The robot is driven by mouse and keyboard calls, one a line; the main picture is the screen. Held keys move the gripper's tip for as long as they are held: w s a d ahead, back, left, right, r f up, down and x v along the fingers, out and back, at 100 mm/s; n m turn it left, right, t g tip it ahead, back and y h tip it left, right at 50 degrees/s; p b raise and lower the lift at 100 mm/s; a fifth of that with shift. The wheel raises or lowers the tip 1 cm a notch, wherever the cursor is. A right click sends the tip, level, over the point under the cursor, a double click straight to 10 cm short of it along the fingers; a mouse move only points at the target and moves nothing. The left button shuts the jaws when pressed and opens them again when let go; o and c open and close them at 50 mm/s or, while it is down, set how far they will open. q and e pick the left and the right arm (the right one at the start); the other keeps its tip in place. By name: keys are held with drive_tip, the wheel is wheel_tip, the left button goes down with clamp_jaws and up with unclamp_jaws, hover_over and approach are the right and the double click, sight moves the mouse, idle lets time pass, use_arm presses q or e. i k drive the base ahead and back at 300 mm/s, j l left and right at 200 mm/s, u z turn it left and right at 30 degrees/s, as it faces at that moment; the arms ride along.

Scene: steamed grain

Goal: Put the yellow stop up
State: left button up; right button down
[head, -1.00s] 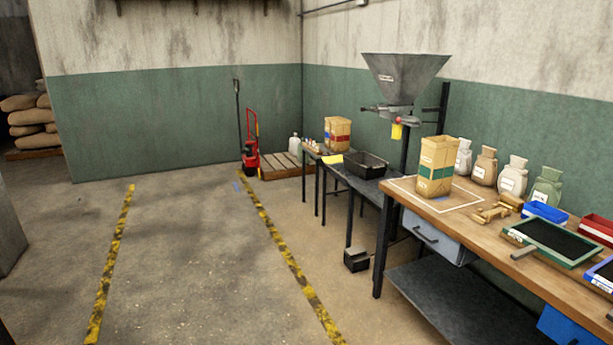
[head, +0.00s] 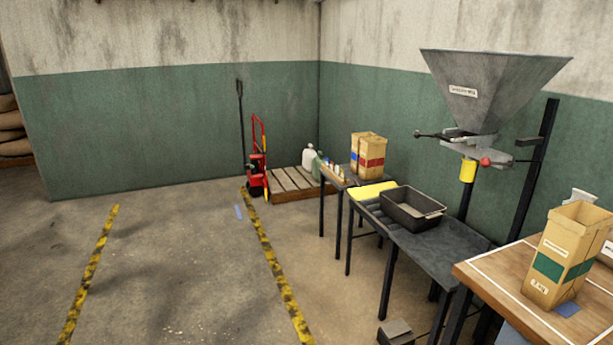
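A flat yellow plate (head: 372,192), which looks like the yellow stop, lies at the far end of the low dark bench with rollers (head: 372,218). It appears to lie flat or slightly tilted; its hinge cannot be made out. A black tray (head: 418,208) sits on this bench, just to the right of the rollers. A yellow spout (head: 468,171) hangs beneath the grey metal hopper (head: 490,85), above the bench. Neither of my grippers is in view.
A wooden workbench (head: 490,262) with an open paper bag (head: 567,255) stands at the near right. A small table with paper bags (head: 368,155) is beyond the rollers. A red hand truck (head: 257,165) and a pallet (head: 290,183) stand behind. The floor at left (head: 180,260) is clear.

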sight(360, 193)
drive_tip(key=i, duration=2.65)
